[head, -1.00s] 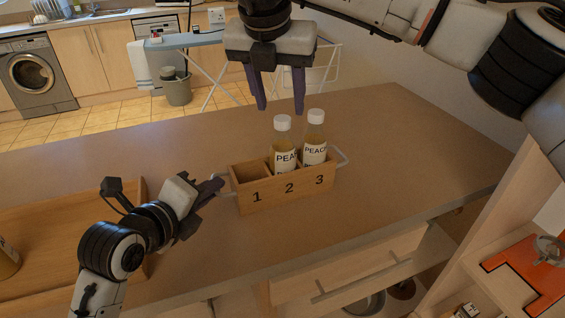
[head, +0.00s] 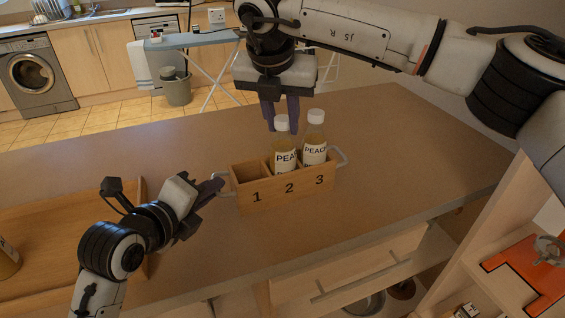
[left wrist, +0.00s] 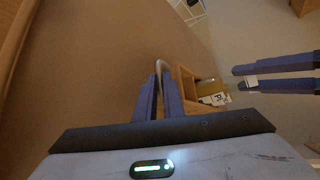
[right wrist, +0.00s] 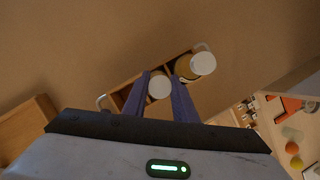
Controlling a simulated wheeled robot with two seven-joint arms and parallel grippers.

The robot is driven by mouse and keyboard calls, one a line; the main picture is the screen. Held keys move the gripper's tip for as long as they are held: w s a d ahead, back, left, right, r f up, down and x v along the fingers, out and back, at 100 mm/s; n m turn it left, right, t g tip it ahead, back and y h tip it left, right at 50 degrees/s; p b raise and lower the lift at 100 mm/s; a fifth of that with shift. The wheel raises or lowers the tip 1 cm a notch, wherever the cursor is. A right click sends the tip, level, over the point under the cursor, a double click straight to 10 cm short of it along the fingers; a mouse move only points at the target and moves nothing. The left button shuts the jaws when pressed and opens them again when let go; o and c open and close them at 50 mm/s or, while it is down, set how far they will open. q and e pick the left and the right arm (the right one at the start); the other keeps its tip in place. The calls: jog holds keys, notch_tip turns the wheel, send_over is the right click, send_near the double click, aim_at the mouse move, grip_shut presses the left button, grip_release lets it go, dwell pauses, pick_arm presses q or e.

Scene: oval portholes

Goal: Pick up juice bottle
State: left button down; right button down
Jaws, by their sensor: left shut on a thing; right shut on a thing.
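A wooden crate (head: 250,203) with compartments 1, 2 and 3 stands on the counter. A juice bottle with a white cap and a PEACH label (head: 285,161) stands upright in compartment 2; a second one (head: 314,155) stands in compartment 3. Compartment 1 looks empty. My right gripper (head: 281,124) comes from above and is shut on the compartment 2 bottle at its cap; the cap (right wrist: 159,87) shows between the fingers in the right wrist view. My left gripper (head: 217,184) is shut on the crate's left handle (left wrist: 162,66).
A wooden tray (head: 60,215) lies on the counter at the left, with part of another bottle (head: 8,260) at the picture's edge. The counter (head: 410,150) is clear right of the crate. A shelf unit (head: 480,235) stands at the lower right.

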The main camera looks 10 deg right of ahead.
pick_arm(q)
jog(key=shift+f, duration=0.1)
pick_arm(e)
jog(key=shift+r, duration=0.15)
notch_tip(320, 180, up, 18)
dwell(0.5)
dwell(0.3)
pick_arm(q)
jog(key=c, duration=1.8)
grip_release()
